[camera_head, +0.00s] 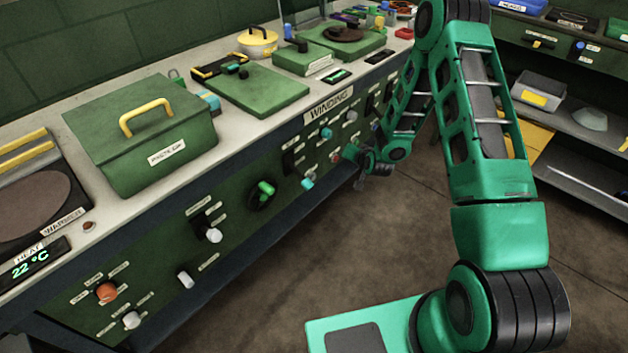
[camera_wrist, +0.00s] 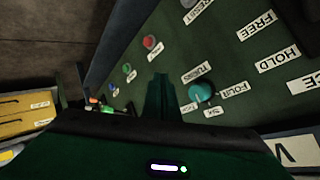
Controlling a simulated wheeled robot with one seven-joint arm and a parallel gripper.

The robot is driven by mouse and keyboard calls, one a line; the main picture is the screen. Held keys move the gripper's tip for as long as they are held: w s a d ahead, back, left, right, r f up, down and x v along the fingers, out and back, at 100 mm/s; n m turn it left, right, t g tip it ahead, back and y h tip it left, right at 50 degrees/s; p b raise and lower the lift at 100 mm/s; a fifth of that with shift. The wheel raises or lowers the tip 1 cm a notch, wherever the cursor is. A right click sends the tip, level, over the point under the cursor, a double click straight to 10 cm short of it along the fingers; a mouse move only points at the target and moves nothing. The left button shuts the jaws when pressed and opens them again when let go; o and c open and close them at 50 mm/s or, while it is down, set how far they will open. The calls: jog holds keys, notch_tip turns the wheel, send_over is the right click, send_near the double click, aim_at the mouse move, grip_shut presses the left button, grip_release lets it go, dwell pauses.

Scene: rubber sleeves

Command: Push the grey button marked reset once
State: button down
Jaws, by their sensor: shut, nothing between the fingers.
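The grey button (camera_wrist: 188,3) shows only in part at the top edge of the wrist view, beside a label that seems to read RESET (camera_wrist: 202,11). I cannot pick it out surely in the head view. My gripper (camera_wrist: 159,82) is shut and empty, its fingers in front of the green panel (camera_wrist: 228,52). In the wrist view the button lies above and to the right of the fingertips, apart from them. In the head view my gripper (camera_head: 360,181) is small and dark, beside the panel's right part.
A teal knob (camera_wrist: 202,92) sits just right of my fingers, with labels around it. Open floor (camera_head: 340,240) lies before the bench.

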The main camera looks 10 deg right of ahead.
aim_at(313, 177)
jog(key=s+a+f+m+t+h, duration=0.1)
jog(key=s+a+f+m+t, duration=0.1)
jog(key=f, duration=0.6)
jog(key=s+a+f+m+t+h, duration=0.2)
jog(key=s+f+m, duration=0.2)
jog(key=f, duration=0.3)
jog(key=shift+a+f+m, duration=0.3)
jog(key=shift+f+m, duration=0.1)
jog(key=shift+w, duration=0.1)
jog(key=w+a, duration=0.5)
jog(key=w, duration=0.2)
jog(key=shift+w+a, duration=0.1)
jog(key=shift+a, duration=0.1)
dwell(1.4)
jog(key=shift+w+a, duration=0.15)
jog(key=shift+w, duration=0.05)
